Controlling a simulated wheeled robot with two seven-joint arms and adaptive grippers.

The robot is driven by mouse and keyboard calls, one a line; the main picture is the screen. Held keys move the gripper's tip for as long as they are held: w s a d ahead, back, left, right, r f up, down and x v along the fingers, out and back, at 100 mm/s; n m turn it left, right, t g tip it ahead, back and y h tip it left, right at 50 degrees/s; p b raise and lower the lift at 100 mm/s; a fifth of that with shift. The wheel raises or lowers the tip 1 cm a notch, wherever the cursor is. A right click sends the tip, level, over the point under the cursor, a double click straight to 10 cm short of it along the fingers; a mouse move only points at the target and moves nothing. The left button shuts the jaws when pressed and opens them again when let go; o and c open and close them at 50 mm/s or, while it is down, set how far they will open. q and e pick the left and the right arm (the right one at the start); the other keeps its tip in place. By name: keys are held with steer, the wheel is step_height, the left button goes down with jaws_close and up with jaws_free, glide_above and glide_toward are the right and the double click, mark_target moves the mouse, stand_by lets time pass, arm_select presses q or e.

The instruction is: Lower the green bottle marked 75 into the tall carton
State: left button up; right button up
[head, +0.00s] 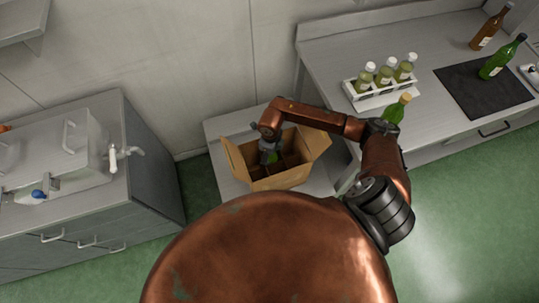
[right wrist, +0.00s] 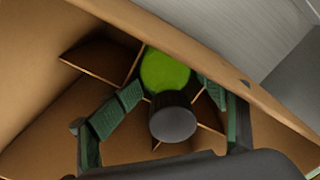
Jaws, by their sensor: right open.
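The tall carton (head: 279,181) is a brown box with open flaps and dividers inside, on a low grey surface. A green bottle (right wrist: 165,72) with a dark cap (right wrist: 172,117) stands in one of its compartments; a bit of green also shows in the head view (head: 272,157). No mark 75 is readable on it. My right gripper (head: 267,156) is down at the carton's opening. In the right wrist view its fingers (right wrist: 166,104) are spread on either side of the bottle's cap and neck, with gaps visible. My left gripper is out of view.
On the right counter (head: 339,57) stand a white rack (head: 376,99) of several small bottles, a green bottle (head: 396,109) partly behind my arm, and a brown bottle (head: 488,29). Another green bottle (head: 502,58) stands on a black mat (head: 474,91). A steel cabinet (head: 150,181) is at left.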

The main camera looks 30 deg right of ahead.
steer(key=shift+r, duration=0.15)
steer(key=shift+w+r, duration=0.1)
steer(key=shift+r, duration=0.05)
step_height(320, 180, up, 12)
steer(key=shift+f, duration=0.15)
stand_by(0.4)
